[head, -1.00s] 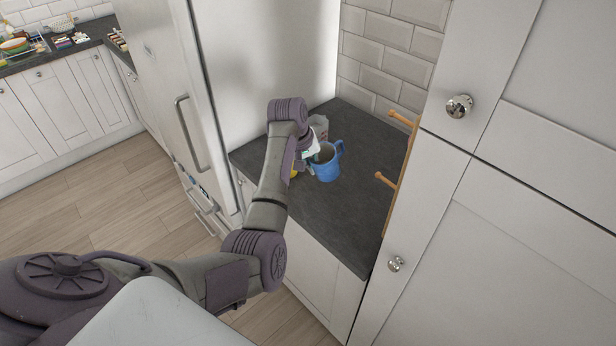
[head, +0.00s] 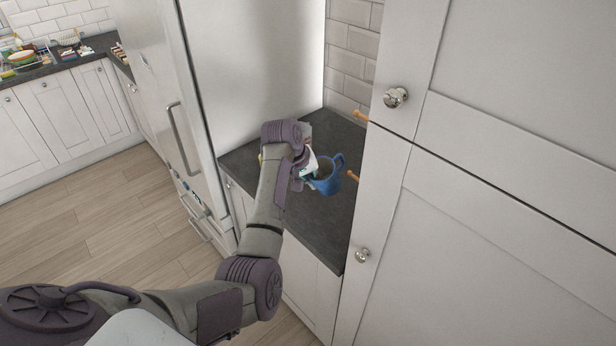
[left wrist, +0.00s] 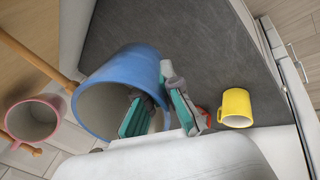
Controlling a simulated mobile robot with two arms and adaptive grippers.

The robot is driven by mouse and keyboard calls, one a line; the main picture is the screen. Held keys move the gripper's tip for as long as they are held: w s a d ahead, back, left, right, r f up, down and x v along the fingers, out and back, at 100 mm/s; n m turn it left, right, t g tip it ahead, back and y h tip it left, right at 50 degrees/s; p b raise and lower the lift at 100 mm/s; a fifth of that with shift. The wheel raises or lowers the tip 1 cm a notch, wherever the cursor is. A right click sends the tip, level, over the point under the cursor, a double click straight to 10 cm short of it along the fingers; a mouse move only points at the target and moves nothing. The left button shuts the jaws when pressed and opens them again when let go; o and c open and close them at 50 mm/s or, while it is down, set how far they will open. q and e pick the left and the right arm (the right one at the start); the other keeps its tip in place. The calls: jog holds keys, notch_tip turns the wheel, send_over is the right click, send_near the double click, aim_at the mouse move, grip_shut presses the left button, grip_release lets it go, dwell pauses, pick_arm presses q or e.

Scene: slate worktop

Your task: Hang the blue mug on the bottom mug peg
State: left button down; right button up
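The blue mug (head: 322,186) is at the end of my left arm in the head view, its handle pointing right toward the lower wooden peg (head: 352,175). A gap shows between handle and peg. In the left wrist view the blue mug (left wrist: 108,92) has its opening partly toward the camera. My left gripper (left wrist: 158,105) is shut on its wall, one teal-padded finger inside the rim and one outside. In the head view the gripper (head: 306,168) is partly hidden by my wrist. An upper peg (head: 361,115) shows above. My right gripper is not in view.
A pink mug (left wrist: 33,118) is beside the wooden rods in the left wrist view; whether it hangs is unclear. Tall white cabinet doors (head: 480,200) hide part of the peg area. The slate worktop (head: 315,225) is clear in front.

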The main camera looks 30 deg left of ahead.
pick_arm(q)
jog(key=shift+s+d, duration=0.2)
jog(key=shift+d, duration=0.45)
jog(key=shift+s+d+f, duration=0.1)
jog(key=shift+s+d, duration=0.05)
jog(key=shift+d, duration=0.3)
jog(key=d, duration=0.1)
jog(key=s+d, duration=0.1)
jog(key=d, duration=0.1)
jog(key=s+d+f, duration=0.1)
jog(key=d, duration=0.1)
jog(key=shift+d, duration=0.1)
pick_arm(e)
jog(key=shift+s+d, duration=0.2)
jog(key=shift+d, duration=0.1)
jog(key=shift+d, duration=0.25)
pick_arm(q)
jog(key=c, duration=1.2)
grip_release()
jog(key=shift+c, duration=0.2)
notch_tip(320, 180, up, 6)
jog(key=w+a, duration=0.1)
jog(key=a, duration=0.2)
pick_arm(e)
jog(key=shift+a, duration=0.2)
